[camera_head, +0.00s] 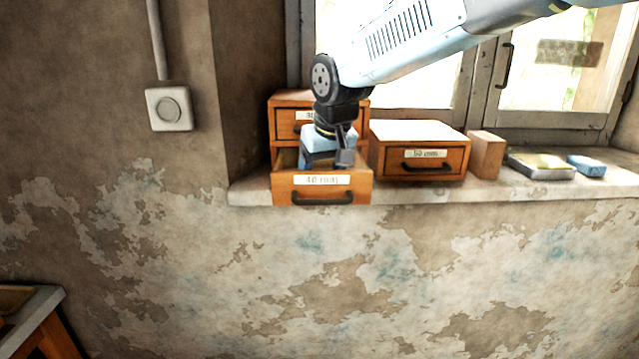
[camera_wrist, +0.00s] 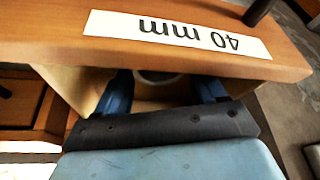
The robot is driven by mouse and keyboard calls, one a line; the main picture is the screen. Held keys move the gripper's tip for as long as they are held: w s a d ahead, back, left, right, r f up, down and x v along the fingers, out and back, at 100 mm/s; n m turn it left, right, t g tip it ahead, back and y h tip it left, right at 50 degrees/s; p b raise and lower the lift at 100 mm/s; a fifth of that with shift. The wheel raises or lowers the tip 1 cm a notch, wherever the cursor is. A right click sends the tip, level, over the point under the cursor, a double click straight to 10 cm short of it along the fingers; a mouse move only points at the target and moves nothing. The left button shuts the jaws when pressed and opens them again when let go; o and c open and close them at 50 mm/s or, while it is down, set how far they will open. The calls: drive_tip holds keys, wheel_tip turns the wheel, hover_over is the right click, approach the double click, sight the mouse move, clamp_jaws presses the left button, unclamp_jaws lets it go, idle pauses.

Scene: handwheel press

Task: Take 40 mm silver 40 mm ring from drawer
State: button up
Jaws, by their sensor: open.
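The wooden drawer labelled 40 mm (camera_head: 285,190) is pulled out of the small cabinet on the stone window sill. It also fills the upper part of the wrist view (camera_wrist: 200,70), with its label upside down. My gripper (camera_head: 322,164) reaches down into the drawer from above. In the wrist view its two blue fingers (camera_wrist: 164,92) are apart inside the drawer. A grey curved rim, which looks like the silver ring (camera_wrist: 157,76), shows between and just beyond the fingers. Most of it is hidden by the drawer front and my gripper, and I cannot tell whether the fingers touch it.
A closed drawer (camera_head: 287,124) sits above the open one. To the right on the sill (camera_head: 490,187) stand a cabinet labelled 50 mm (camera_head: 420,160), a wooden block (camera_head: 486,154), a grey-yellow box (camera_head: 541,167) and a blue block (camera_head: 587,166). The window is behind.

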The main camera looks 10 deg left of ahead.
drive_tip(key=c, duration=0.8)
